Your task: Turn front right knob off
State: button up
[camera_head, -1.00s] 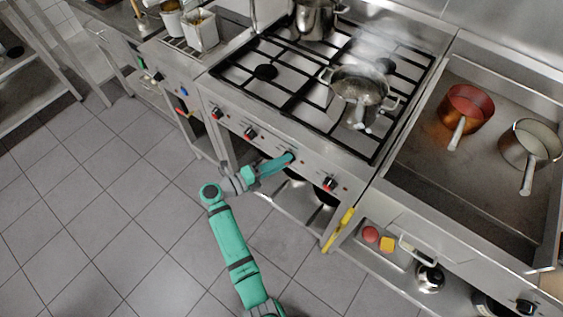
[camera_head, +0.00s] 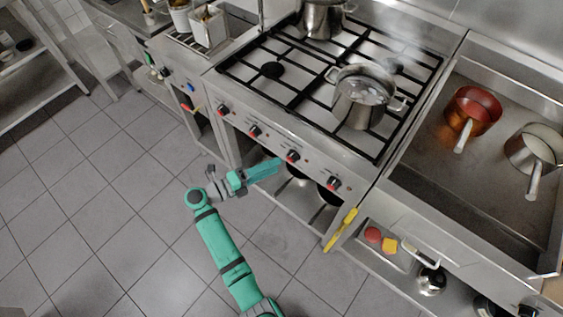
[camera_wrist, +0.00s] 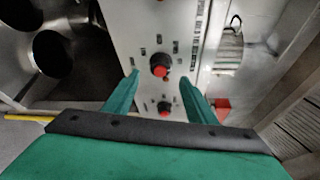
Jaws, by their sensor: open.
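The stove's front panel (camera_head: 272,144) carries a row of black-and-red knobs. The knob third from left (camera_head: 292,156) is close to the tips of my gripper (camera_head: 279,163). The rightmost knob (camera_head: 333,183) is farther right and clear of it. I cannot tell which knob the task means. In the wrist view my gripper (camera_wrist: 159,78) is open, its two green fingers apart. One knob (camera_wrist: 160,63) shows ahead, near the line between the tips; another (camera_wrist: 164,107) shows lower between the fingers. Neither is gripped. The knobs' exact settings are too small to read.
A steaming pot (camera_head: 362,100) stands on the right side of the hob, another pot (camera_head: 322,18) at the back. A yellow handle (camera_head: 341,229) sticks out below the rightmost knob. An open shelf lies under the panel. The tiled floor (camera_head: 120,225) at left is free.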

jog(key=v, duration=0.5)
jog(key=shift+d, duration=0.1)
dwell(0.4)
